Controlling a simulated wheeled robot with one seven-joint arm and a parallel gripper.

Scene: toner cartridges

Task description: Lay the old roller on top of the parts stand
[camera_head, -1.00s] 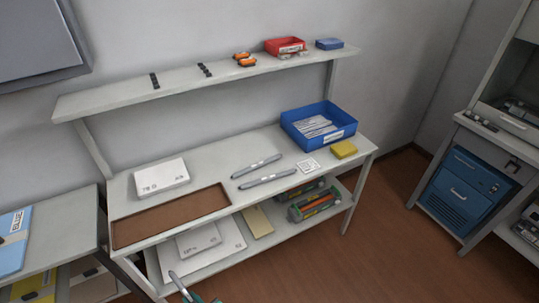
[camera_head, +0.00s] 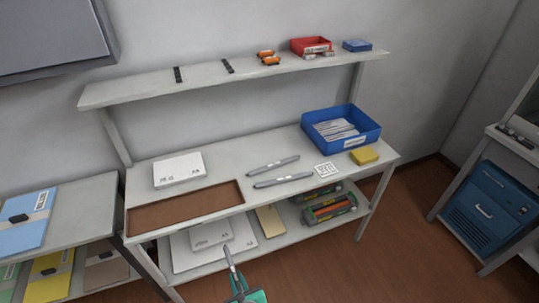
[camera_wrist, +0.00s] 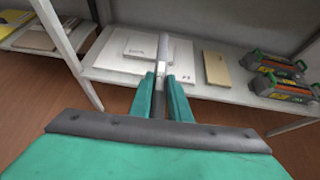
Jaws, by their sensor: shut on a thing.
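My gripper (camera_head: 237,276), teal with a dark palm, shows at the bottom of the head view. It is shut on a thin grey roller (camera_head: 230,257) with a pale band, which points away from the palm. In the wrist view the two fingers (camera_wrist: 160,92) grip the roller (camera_wrist: 161,60), in front of the bench's lower shelf. Two similar grey rollers (camera_head: 273,165) (camera_head: 283,180) lie on the bench top (camera_head: 228,168). No readable label shows which furniture is the parts stand; a grey stand (camera_head: 75,215) with a blue folder is at left.
A brown recess (camera_head: 185,207), a white box (camera_head: 179,169), a blue tray (camera_head: 368,139) and a yellow block (camera_head: 364,156) occupy the bench. The lower shelf holds white boxes (camera_head: 211,234) and toner cartridges (camera_head: 330,208). An upper shelf (camera_head: 130,92) overhangs the back. Floor in front is clear.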

